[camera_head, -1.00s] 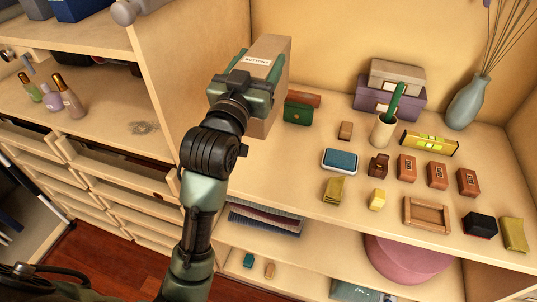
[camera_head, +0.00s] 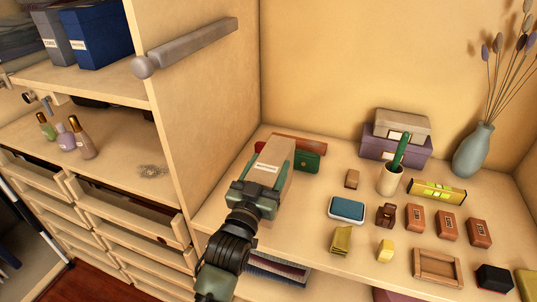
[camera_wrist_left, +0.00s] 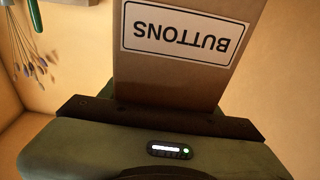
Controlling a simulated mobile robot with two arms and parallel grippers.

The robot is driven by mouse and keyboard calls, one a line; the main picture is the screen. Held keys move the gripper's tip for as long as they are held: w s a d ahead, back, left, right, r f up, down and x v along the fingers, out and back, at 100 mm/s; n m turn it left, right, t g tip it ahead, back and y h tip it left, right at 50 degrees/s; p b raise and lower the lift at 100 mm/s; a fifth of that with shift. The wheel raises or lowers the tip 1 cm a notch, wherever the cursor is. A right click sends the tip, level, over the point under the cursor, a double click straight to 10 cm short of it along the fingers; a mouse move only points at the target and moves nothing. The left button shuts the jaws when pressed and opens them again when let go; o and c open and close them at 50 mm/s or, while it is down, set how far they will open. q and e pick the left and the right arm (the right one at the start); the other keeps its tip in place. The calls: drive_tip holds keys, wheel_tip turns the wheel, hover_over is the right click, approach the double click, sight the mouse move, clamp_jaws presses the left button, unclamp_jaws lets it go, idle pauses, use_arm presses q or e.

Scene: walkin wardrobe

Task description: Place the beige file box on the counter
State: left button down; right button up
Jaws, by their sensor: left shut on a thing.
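The beige file box (camera_head: 273,160) has a white label, which reads BUTTONS in the left wrist view (camera_wrist_left: 165,75). My left gripper (camera_head: 268,172) is shut on it, with green fingers along its sides. The box is over or at the left part of the counter (camera_head: 312,240), near the upright wooden panel. I cannot tell whether its bottom touches the counter. My right gripper is not in view.
Just behind the box are a green case (camera_head: 307,160) and a reddish-brown box (camera_head: 300,142). To the right stand a blue-topped tin (camera_head: 347,208), a cream cup (camera_head: 390,180), stacked boxes (camera_head: 396,144) and several small items. A grey rod (camera_head: 190,45) juts from the panel.

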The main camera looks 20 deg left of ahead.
use_arm(q)
drive_tip(key=shift+f, duration=2.05)
drive_tip(key=shift+c, duration=1.8)
unclamp_jaws()
drive_tip(key=shift+f, duration=0.25)
drive_tip(key=shift+s, duration=0.1)
drive_tip(key=shift+r, duration=0.15)
